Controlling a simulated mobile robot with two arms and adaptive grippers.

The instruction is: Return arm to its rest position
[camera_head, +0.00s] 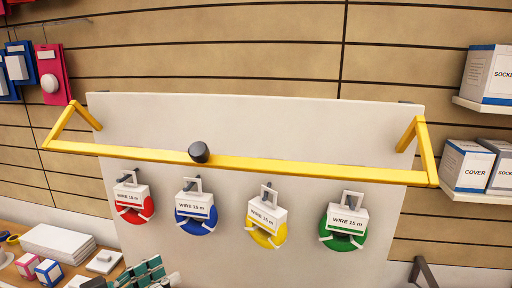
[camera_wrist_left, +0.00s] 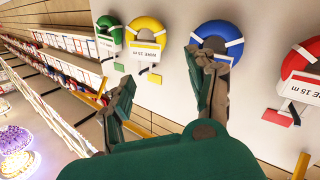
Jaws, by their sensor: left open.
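My left gripper (camera_head: 142,273) shows at the bottom left of the head view, green and partly cut off by the lower edge. In the left wrist view my left gripper (camera_wrist_left: 165,82) has its two fingers spread apart with nothing between them. Beyond the fingers is the white board with hanging wire coils, seen upside down. The blue coil (camera_wrist_left: 217,38) is close to the right finger in the picture, which covers part of it. Whether they touch cannot be told. My right gripper cannot be made out.
A yellow bar (camera_head: 290,165) juts out in front of the white board (camera_head: 250,115). Below it hang red (camera_head: 134,214), blue (camera_head: 197,226), yellow (camera_head: 264,238) and green (camera_head: 343,241) wire coils. Boxes sit on shelves at right. A table with boxes (camera_head: 48,271) is at lower left.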

